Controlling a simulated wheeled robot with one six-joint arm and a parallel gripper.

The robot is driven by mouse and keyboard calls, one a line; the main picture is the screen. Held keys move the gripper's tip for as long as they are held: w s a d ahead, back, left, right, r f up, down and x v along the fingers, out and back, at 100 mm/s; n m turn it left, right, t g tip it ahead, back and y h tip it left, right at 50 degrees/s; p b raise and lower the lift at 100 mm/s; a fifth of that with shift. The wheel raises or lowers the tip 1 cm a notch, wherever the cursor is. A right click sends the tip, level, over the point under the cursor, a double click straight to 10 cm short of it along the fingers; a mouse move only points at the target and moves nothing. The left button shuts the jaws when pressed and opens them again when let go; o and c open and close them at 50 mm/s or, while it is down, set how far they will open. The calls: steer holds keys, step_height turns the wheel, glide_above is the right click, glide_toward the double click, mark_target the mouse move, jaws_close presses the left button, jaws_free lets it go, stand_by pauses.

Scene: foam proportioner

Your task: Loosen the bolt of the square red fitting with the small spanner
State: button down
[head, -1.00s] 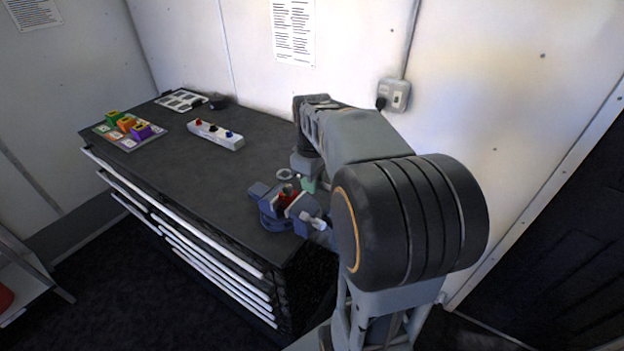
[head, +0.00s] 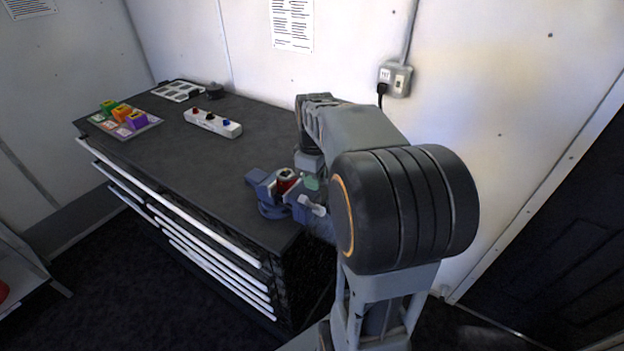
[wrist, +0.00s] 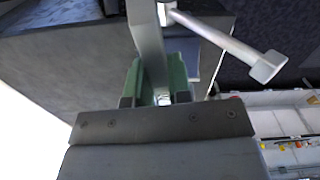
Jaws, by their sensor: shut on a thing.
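The red fitting (head: 283,185) is clamped in the blue vise (head: 268,205) at the table's front right corner. The vise's grey handle shows in the wrist view (wrist: 225,42). My gripper (head: 311,183) has green fingers, right beside the vise; in the wrist view (wrist: 160,88) they are shut on a grey bar, the small spanner (wrist: 147,45). In the head view the spanner's pale ring end (head: 287,174) appears over the top of the red fitting. The bolt is hidden beneath it, and I cannot tell whether the ring sits around it.
A white strip (head: 205,122) with red, black and blue knobs lies mid-table. A tray (head: 150,128) with green, orange and purple blocks is at the left. A slotted holder (head: 178,91) and a dark round object (head: 215,90) are at the back. The table's left middle is clear.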

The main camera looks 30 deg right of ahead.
steer(key=shift+w+d+r+n, duration=0.1)
steer(key=shift+w+d+n, duration=0.55)
steer(key=shift+n, duration=0.45)
steer(key=shift+w+d+n, duration=0.5)
steer(key=shift+d+n, duration=0.05)
steer(key=shift+n, duration=0.55)
step_height(320, 180, up, 6)
steer(key=w+d+n+p, duration=0.1)
steer(key=w+n+p, duration=0.1)
steer(key=p, duration=0.5)
steer(key=shift+n+p, duration=0.3)
steer(key=shift+n, duration=0.5)
steer(key=shift+w, duration=0.1)
